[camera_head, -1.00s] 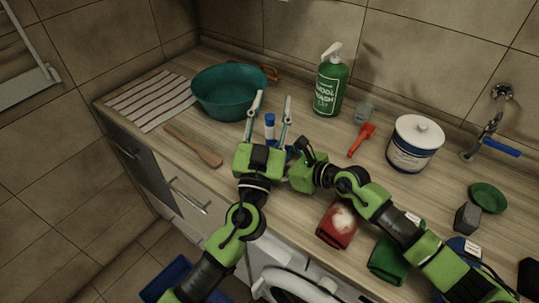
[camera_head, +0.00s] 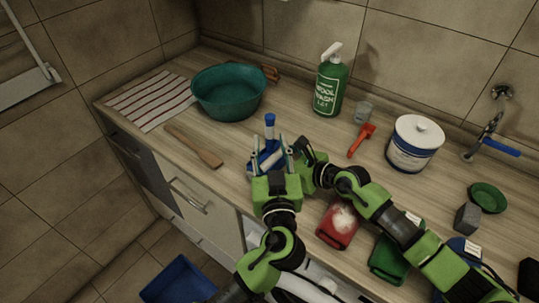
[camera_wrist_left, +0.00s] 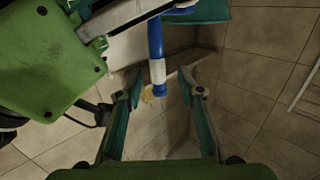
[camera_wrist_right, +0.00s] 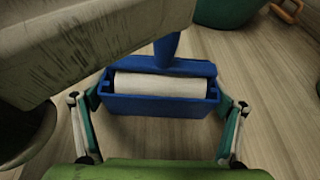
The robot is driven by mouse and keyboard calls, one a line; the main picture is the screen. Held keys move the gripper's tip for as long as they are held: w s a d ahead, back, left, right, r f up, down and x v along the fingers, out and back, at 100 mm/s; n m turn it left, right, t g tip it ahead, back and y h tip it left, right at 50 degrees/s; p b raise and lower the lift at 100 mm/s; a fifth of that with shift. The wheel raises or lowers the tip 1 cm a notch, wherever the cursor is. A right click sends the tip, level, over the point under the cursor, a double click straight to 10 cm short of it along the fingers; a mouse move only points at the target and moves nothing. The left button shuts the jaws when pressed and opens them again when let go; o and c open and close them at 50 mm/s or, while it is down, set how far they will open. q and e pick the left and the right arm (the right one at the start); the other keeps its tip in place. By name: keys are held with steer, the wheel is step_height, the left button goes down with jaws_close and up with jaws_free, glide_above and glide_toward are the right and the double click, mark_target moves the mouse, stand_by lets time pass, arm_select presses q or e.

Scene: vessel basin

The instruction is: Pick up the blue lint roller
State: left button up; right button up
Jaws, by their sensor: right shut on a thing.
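The blue lint roller (camera_head: 269,122) stands with its blue and white handle up and its head low, near the counter's front edge. My right gripper (camera_wrist_right: 163,88) is shut on the roller's blue head (camera_wrist_right: 160,103), one finger at each end of it; the white roll faces the camera. In the head view its fingers are largely hidden. My left gripper (camera_head: 268,148) is open in front of the roller. In the left wrist view the handle (camera_wrist_left: 156,45) appears beyond and between the open fingers, and they do not grip it.
A red container (camera_head: 337,232) is close to my right arm.

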mark_target(270, 134)
arm_select(q)
steer(key=w, duration=0.5)
steer(key=shift+w+a, duration=0.1)
steer(key=shift+w, duration=0.1)
steer(key=shift+r, duration=0.1)
jaws_close()
